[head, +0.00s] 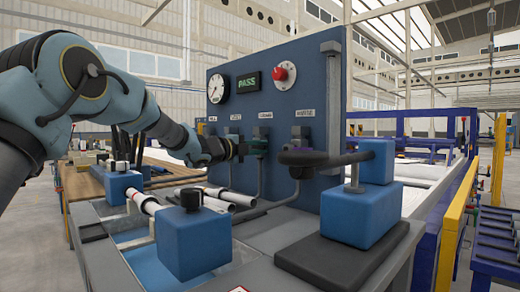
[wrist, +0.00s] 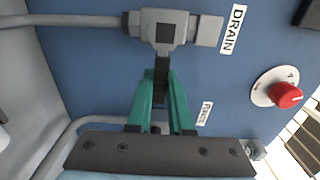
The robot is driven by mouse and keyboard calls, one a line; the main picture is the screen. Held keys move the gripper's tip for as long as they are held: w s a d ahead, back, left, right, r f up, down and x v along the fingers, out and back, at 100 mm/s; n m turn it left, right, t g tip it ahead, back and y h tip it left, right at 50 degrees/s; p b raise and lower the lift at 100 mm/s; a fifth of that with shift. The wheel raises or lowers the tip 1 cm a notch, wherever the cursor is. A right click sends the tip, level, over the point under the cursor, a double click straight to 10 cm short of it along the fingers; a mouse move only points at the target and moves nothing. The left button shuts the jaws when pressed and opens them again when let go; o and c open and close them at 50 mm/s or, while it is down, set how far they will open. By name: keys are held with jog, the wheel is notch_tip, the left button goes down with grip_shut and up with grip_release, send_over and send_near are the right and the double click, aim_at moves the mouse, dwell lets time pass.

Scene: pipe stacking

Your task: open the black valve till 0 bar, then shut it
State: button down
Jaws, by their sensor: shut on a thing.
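The black valve's lever (wrist: 161,66) hangs below a grey valve body (wrist: 164,28) beside the DRAIN label in the wrist view. My gripper (wrist: 162,88) has its green fingers closed on the lever from both sides. In the head view my gripper (head: 254,145) reaches the blue panel (head: 320,95) from the left; the lever is mostly hidden there. A round white pressure gauge (head: 217,88) sits at the panel's upper left, its needle too small to read. A display (head: 247,83) beside it shows PASS in green.
A red knob (head: 284,74) is on the panel; a red knob also shows in the wrist view (wrist: 287,95). Another valve (head: 301,135) stands right of my gripper. Blue clamp blocks (head: 192,240) and white pipes (head: 217,200) lie below my arm.

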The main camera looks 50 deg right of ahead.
jog(key=c, duration=0.8)
grip_release()
jog(key=shift+a, duration=0.1)
jog(key=a, duration=1)
jog(key=shift+w+a+f+b, duration=0.1)
jog(key=shift+w+a+b, duration=0.2)
jog(key=shift+b, duration=0.1)
